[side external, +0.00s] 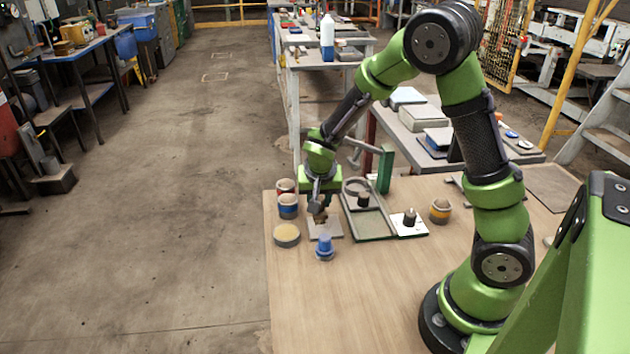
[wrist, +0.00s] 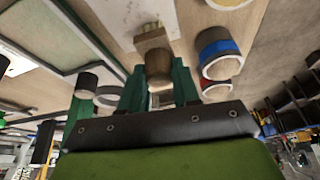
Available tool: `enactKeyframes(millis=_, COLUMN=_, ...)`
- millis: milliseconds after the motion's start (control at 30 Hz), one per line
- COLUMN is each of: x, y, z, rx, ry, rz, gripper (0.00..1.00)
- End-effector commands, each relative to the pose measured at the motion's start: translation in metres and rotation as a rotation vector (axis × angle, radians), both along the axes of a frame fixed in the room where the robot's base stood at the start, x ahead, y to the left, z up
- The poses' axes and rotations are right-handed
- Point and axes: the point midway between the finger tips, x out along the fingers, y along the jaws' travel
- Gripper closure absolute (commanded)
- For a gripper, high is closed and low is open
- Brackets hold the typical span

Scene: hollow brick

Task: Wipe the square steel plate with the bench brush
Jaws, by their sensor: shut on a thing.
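My gripper (side external: 319,196) is shut on the bench brush (side external: 320,217), pointing down over the square steel plate (side external: 332,230). In the wrist view the brush's wooden body (wrist: 155,60) sits between the green fingers of my gripper (wrist: 158,88), its pale bristles facing the plate. The plate shows there as a light flat square (wrist: 112,22). The brush is over the plate; I cannot tell for sure whether the bristles touch it. The gripper and brush hide part of the plate in the side view.
Farther right are a black knob on a white plate (side external: 416,231) and a yellow-banded jar (side external: 440,211). The front tabletop is clear.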

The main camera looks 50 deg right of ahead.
Motion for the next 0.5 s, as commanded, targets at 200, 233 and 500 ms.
enactKeyframes(millis=200, x=-0.015, y=0.015, z=0.000, rx=0.000, ry=0.001, rz=0.002, gripper=1.00)
enactKeyframes(millis=233, x=-0.017, y=0.017, z=-0.001, rx=0.000, ry=0.001, rz=0.002, gripper=1.00)
enactKeyframes(millis=500, x=-0.034, y=0.035, z=-0.001, rx=0.000, ry=0.002, rz=0.003, gripper=1.00)
